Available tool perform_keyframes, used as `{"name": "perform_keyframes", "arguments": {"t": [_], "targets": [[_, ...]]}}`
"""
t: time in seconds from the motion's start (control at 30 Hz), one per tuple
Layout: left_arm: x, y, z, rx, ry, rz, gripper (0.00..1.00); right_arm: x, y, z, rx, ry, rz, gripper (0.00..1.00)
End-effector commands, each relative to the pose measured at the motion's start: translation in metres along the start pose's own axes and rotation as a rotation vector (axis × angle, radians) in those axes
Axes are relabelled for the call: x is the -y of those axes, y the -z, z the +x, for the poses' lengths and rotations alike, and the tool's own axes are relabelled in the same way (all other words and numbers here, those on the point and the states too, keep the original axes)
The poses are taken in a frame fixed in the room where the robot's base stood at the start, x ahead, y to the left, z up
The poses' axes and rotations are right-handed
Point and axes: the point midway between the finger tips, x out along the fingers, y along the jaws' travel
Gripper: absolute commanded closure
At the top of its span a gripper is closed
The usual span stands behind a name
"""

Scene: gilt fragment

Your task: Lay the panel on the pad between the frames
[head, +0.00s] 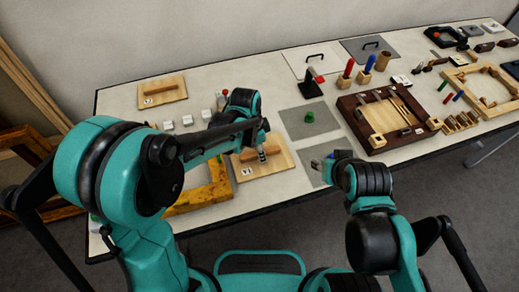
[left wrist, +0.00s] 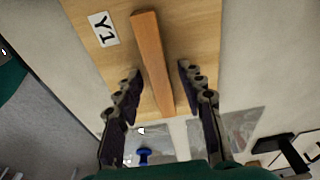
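A light wooden panel (head: 280,163) with a bar handle and a label reading Y1 lies on the table. In the left wrist view the panel (left wrist: 195,30) fills the top middle. My left gripper (head: 262,152) is over it, its open fingers (left wrist: 160,95) on either side of the brown handle (left wrist: 150,60), with gaps on both sides. A grey pad (head: 293,118) with a small green knob lies right of the panel, between the gold frame (head: 212,194) and the dark wooden frame (head: 352,112). My right gripper (head: 322,165) is above a second grey pad (head: 308,180); its fingers are unclear.
Another handled panel (head: 172,82) lies at the back left, with several small white blocks (head: 187,119) in front. A red-and-black tool (head: 311,86) and upright coloured handles (head: 348,70) stand behind the pad. A light wooden frame (head: 452,76) lies farther right.

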Motion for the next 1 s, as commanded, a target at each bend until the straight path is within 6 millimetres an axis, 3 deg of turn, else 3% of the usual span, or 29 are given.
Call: {"name": "perform_keyframes", "arguments": {"t": [0.33, 0.8, 1.0], "targets": [[0.000, 0.001, -0.009, 0.000, 0.000, 0.000, 0.61, 0.000, 0.003, -0.005, 0.000, 0.000, 0.000, 0.60], [0.000, 0.001, -0.104, 0.000, 0.000, 0.000, 0.61, 0.000, 0.022, -0.031, 0.000, 0.000, 0.000, 0.60], [0.000, 0.000, -0.122, 0.000, 0.000, 0.000, 0.61, 0.000, 0.024, -0.034, 0.000, 0.000, 0.000, 0.60]]}}
